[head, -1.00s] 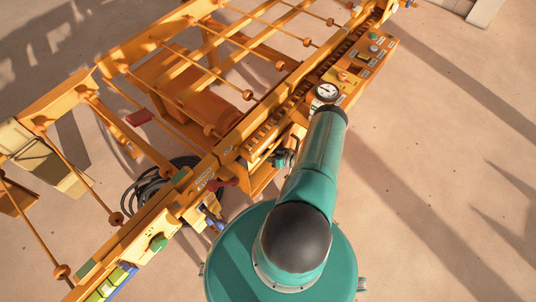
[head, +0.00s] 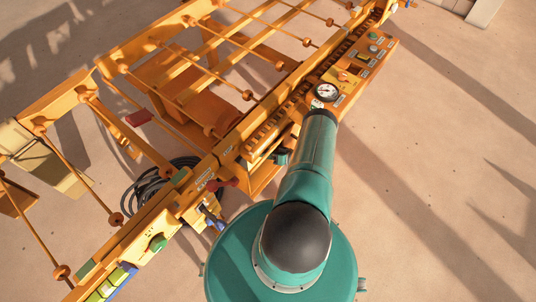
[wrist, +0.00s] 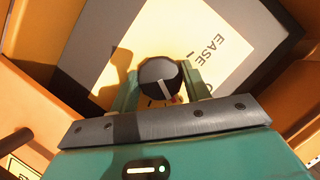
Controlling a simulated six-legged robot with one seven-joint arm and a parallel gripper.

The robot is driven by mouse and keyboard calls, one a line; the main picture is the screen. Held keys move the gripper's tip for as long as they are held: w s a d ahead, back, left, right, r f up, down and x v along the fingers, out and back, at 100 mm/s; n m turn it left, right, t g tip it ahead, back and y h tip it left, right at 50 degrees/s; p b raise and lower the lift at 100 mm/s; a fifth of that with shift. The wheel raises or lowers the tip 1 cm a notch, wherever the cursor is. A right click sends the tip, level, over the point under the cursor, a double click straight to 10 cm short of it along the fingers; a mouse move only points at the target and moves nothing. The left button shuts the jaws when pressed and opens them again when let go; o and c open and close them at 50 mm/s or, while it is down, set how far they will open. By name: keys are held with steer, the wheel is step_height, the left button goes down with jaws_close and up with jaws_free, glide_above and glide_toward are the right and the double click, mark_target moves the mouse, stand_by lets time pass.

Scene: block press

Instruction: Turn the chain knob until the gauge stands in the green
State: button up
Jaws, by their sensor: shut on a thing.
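The black round chain knob (wrist: 158,80) with a white pointer line shows in the wrist view. Its line points down and slightly right. My gripper (wrist: 160,86) is shut on the knob, with one green finger on either side of it. Behind the knob is a pale plate (wrist: 190,30) with a dark border and lettering that reads "EASE". The round white gauge (head: 326,92) shows in the head view on the orange control panel, just beyond the end of my arm. Its needle and any green band are too small to read. My gripper is hidden in the head view.
The orange press frame (head: 225,150) runs diagonally, with rods and slats to its left. A panel of buttons (head: 373,48) lies up and right of the gauge. A coiled dark hose (head: 150,183) lies below the frame. The floor on the right (head: 440,170) is clear.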

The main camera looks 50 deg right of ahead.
steer(key=o, duration=1)
steer(key=shift+c, duration=0.2)
steer(key=v, duration=1.4)
